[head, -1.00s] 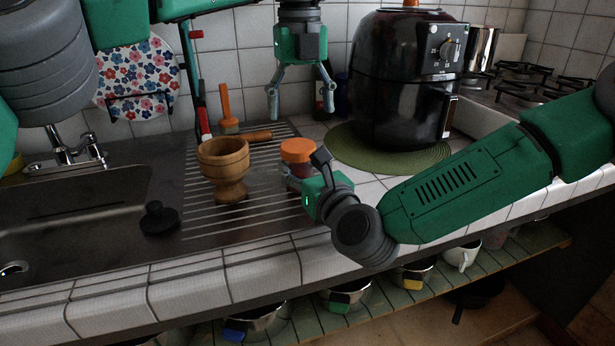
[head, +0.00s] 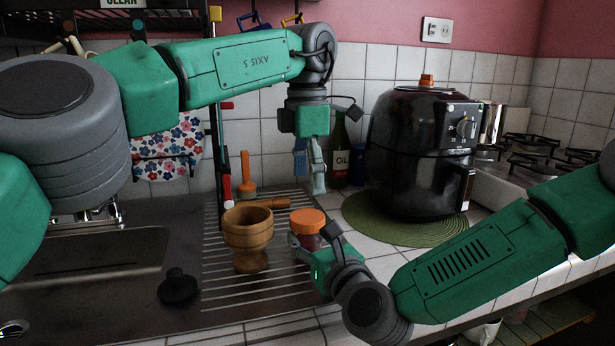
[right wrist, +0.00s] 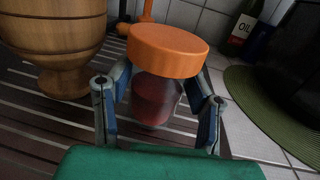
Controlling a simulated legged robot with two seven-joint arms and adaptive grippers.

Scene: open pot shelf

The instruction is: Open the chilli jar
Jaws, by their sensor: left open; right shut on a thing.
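The chilli jar (head: 306,241) is a small clear jar with red contents and a wide orange lid (head: 307,217). It stands upright on the ribbed drainboard, with the lid on. In the right wrist view the jar body (right wrist: 155,100) sits between the two fingers under the orange lid (right wrist: 168,50). My right gripper (head: 304,246) is shut on the jar body from the front right. My left gripper (head: 309,182) is open and empty, pointing straight down above the lid, with a gap between fingertips and lid.
A wooden mortar (head: 248,231) stands close left of the jar. A black sink plug (head: 178,286) lies nearer the front. A black air fryer (head: 415,150) on a green mat (head: 365,222) and an oil bottle (head: 340,155) stand behind to the right. The sink (head: 80,260) is at left.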

